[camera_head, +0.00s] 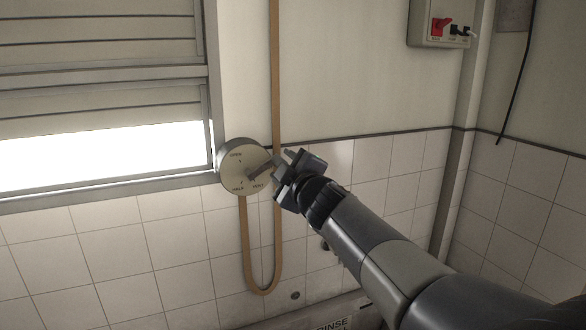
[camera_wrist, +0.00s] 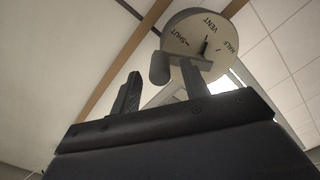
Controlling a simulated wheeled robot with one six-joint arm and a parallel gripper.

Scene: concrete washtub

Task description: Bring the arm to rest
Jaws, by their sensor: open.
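My gripper (camera_head: 281,161) is in front of the tiled wall, at the right side of a round pale dial (camera_head: 232,161) lettered OPEN, HALF and VENT. In the wrist view my gripper (camera_wrist: 162,82) has its two dark fingers apart. The dial (camera_wrist: 184,37) is just beyond them, with SHUT, VENT and HALF readable. A grey handle (camera_wrist: 159,68) sticks out from the dial toward the gap between the fingers. I cannot tell whether a finger touches it. My arm reaches in from the lower right and is extended.
A tan strap (camera_head: 274,80) hangs down the wall and loops below the dial. A shuttered window (camera_head: 100,105) is at left. A switch box (camera_head: 425,30) with a red switch is at upper right. A tub edge marked RINSE (camera_head: 330,325) shows at the bottom.

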